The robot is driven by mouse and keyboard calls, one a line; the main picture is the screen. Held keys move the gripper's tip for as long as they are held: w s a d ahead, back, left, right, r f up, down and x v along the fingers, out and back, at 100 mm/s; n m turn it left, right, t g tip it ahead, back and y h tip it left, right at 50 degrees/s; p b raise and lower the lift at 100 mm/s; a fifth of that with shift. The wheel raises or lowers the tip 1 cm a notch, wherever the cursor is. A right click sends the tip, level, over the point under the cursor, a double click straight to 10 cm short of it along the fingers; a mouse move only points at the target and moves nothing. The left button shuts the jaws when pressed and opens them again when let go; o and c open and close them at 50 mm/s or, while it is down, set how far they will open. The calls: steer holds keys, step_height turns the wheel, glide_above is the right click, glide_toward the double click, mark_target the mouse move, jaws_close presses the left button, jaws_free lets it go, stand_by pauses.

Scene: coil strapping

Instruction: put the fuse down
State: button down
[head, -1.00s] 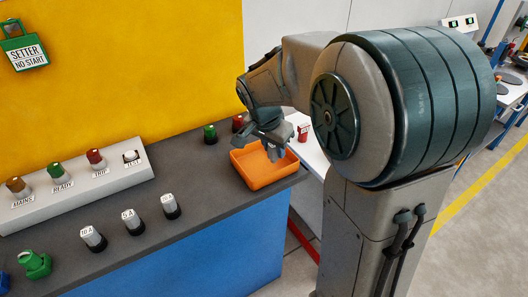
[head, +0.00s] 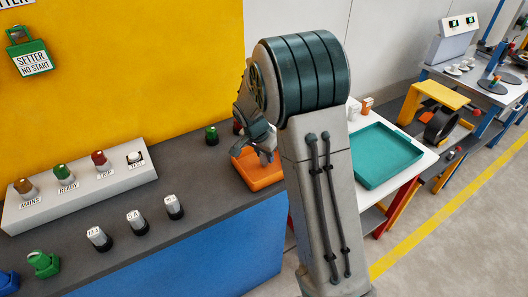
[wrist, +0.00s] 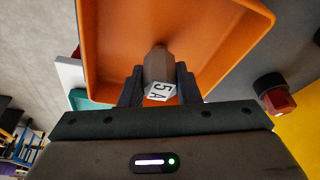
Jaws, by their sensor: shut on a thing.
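My gripper (head: 264,152) is at the orange tray (head: 247,178) at the right end of the grey bench top. In the wrist view, the two dark fingers of my gripper (wrist: 158,88) are shut on a grey fuse (wrist: 156,64) with a white label reading 5 A. The fuse is over the inside of the orange tray (wrist: 90,45). I cannot tell whether it touches the tray floor. In the head view the fuse is hidden or too small to make out, and my arm covers the tray's right part.
Several labelled fuses stand in a row on the bench, one of them here (head: 136,223). A green-topped part (head: 211,136) stands behind the tray. A sloped panel (head: 80,188) with coloured knobs is at left. A teal tray (head: 388,157) lies on a white table at right.

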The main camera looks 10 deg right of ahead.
steer(key=shift+f, duration=0.2)
steer(key=c, duration=1.1)
jaws_free()
steer(key=shift+r, duration=0.1)
